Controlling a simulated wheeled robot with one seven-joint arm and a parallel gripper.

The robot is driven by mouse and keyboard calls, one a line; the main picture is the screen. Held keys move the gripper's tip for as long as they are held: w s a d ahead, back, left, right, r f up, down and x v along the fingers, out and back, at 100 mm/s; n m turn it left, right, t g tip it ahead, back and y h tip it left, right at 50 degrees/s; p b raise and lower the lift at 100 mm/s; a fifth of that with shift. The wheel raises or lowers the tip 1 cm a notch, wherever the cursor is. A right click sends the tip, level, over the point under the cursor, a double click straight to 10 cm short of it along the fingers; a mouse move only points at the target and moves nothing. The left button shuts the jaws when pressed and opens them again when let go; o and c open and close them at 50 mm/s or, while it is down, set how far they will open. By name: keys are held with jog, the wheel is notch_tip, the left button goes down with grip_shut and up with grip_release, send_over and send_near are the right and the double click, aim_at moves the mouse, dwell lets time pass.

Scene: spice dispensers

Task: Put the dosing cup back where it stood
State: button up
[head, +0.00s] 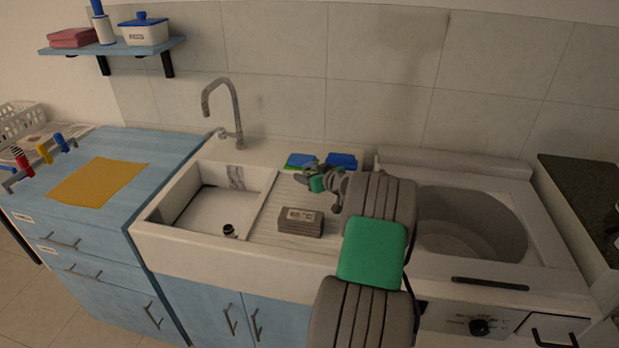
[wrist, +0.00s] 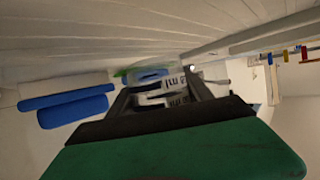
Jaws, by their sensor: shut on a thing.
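My gripper (head: 305,180) is over the back of the sink's ridged drainboard in the head view. In the wrist view its two dark fingers (wrist: 158,92) are closed around a small whitish piece with dark marks, which I take to be the dosing cup (wrist: 150,99). Only part of this piece shows between the fingers, and its full shape is hidden. In the head view I cannot make the cup out at the gripper. I cannot tell whether it touches the surface below.
A grey labelled block (head: 300,222) lies on the drainboard, with green-blue (head: 301,160) and blue (head: 342,160) items behind. A small dark-and-white object (head: 229,230) is in the basin.

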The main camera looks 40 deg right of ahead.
notch_tip(320, 180, down, 2)
jog(key=shift+f, duration=0.25)
jog(key=o, duration=1.5)
jog(key=shift+r, duration=0.1)
jog(key=shift+o, duration=0.2)
jog(key=shift+r, duration=0.1)
jog(key=shift+r+p, duration=0.25)
jog(key=shift+p, duration=0.05)
jog(key=b+v, duration=0.2)
jog(key=v, duration=1)
jog(key=shift+a+f, duration=0.1)
jog(key=shift+f, duration=0.1)
